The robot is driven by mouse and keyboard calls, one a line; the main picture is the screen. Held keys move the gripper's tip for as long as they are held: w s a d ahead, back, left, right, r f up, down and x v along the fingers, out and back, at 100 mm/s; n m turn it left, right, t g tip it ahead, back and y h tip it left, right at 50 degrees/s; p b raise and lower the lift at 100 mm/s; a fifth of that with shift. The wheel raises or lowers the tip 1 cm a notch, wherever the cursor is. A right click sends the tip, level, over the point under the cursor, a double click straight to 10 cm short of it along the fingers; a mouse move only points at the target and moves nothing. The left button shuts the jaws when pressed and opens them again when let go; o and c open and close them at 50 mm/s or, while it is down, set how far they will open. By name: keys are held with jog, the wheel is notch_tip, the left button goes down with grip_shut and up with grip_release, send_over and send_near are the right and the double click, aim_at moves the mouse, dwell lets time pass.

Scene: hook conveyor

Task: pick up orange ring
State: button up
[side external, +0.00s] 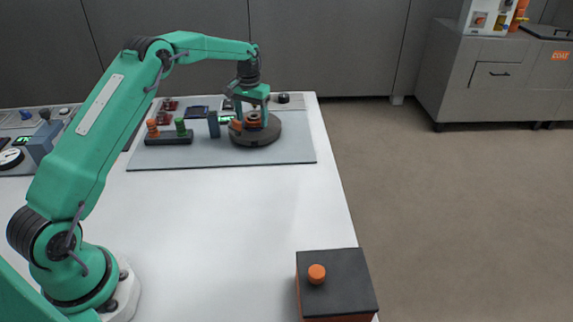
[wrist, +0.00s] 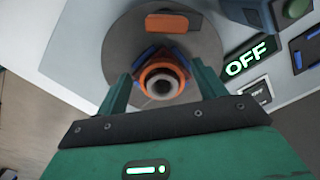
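The orange ring (wrist: 161,69) lies around a grey hollow post above a round grey-brown disc (wrist: 122,45) in the wrist view. In the side external view it is a small orange shape (side external: 253,119) over the dark disc (side external: 262,138), partly hidden by my gripper. My gripper (side external: 253,112) points down over the disc. A second orange piece (wrist: 166,22) sits farther out on the disc.
An "OFF" display (wrist: 246,62) and a blue-grey block (side external: 213,125) are close to the disc. A dark rack (side external: 168,138) with orange and green pegs stands to the left. A black-topped box (side external: 345,280) with an orange knob is at the front right. The white table's middle is clear.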

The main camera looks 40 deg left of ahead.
jog(key=c, duration=0.9)
jog(key=shift+c, duration=0.2)
jog(key=shift+r, duration=0.1)
jog(key=shift+r, duration=0.85)
jog(key=r, duration=0.2)
jog(key=shift+d+r, duration=0.3)
jog(key=s+d+r, duration=0.3)
jog(key=d+r, duration=0.3)
jog(key=d, duration=0.4)
jog(key=shift+d+r, duration=0.25)
jog(key=shift+d, duration=0.1)
jog(key=shift+r, duration=0.65)
jog(key=shift+r, duration=0.7)
jog(key=shift+r, duration=0.65)
